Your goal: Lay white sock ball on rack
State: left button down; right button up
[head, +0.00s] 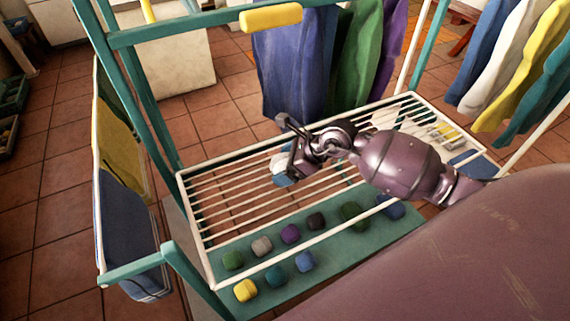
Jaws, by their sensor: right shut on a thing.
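My right gripper (291,150) reaches in from the right, low over the left part of the rack (226,197), a white frame with thin parallel bars. It is shut on the white sock ball (279,162), which shows just left of and under the fingers. A blue patch shows right below the ball; I cannot tell what it belongs to. The fingers partly hide the ball, and I cannot tell whether it touches the bars. My left gripper is not in view.
Several coloured sock balls, such as a purple one (290,233) and a yellow one (246,290), lie on the teal shelf (330,270) below the rack. Clothes (300,60) hang behind. Teal posts (130,80) stand at left. The left rack bars are clear.

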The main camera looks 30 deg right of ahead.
jog(key=shift+f, duration=0.1)
jog(key=o, duration=0.8)
jog(key=shift+c, duration=0.2)
jog(key=p+v, duration=0.1)
jog(key=v, duration=1.1)
